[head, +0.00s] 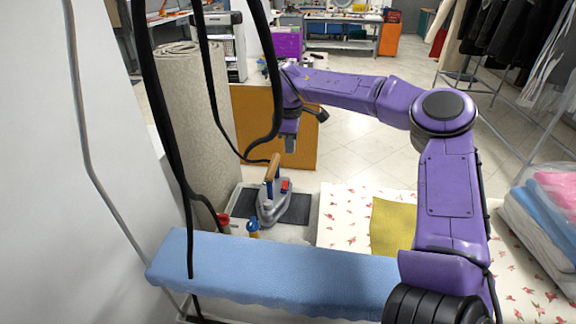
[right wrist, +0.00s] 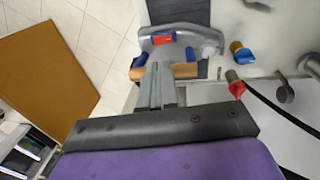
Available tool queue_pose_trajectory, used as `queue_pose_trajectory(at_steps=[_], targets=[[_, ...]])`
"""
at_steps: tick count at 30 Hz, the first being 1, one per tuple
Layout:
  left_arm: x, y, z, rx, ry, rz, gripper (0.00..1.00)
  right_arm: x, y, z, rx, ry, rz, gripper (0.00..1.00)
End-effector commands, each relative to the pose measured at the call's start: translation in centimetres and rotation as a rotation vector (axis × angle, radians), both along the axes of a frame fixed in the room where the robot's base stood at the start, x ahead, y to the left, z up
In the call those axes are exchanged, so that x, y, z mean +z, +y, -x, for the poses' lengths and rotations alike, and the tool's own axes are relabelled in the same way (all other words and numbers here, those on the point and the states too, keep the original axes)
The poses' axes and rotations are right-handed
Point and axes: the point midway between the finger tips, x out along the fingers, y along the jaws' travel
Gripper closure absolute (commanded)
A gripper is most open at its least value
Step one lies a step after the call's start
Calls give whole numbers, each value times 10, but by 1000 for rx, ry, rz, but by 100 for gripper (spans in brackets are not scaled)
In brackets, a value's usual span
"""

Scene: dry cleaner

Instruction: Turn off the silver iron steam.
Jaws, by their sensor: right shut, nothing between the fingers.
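The silver iron (head: 270,211) rests on a dark pad (head: 299,209) on the pale board. It has a wooden handle (head: 273,166) and a red part with blue beside it (head: 285,186). In the right wrist view the iron (right wrist: 190,29) shows its red part (right wrist: 163,39) and its handle (right wrist: 186,70) near the fingers. My right gripper (head: 290,147) is shut and empty, above and slightly right of the iron. Its fingers (right wrist: 160,72) overlap the handle in the right wrist view; I cannot tell whether they touch. My left gripper is not in view.
A blue padded board (head: 270,270) lies in front of the iron. Red-topped (head: 223,219) and blue-topped valves (head: 252,227) stand to its left. Black hoses (head: 172,120) hang at left. A floral cover (head: 345,220) with yellow cloth (head: 390,227) lies right.

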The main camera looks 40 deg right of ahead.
Motion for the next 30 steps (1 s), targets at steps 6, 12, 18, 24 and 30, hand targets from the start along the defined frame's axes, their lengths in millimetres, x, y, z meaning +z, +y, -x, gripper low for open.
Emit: queue_pose_trajectory(at_steps=[6,12,18,24,30], targets=[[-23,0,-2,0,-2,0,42,-52,-3,-9,4,13,3,100],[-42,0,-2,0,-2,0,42,-96,-7,-14,3,12,2,100],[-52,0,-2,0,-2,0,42,-126,-10,-17,3,10,3,100],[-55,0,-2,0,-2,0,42,-137,-11,-18,2,9,2,100],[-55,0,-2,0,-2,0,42,-137,-11,-18,2,9,2,100]])
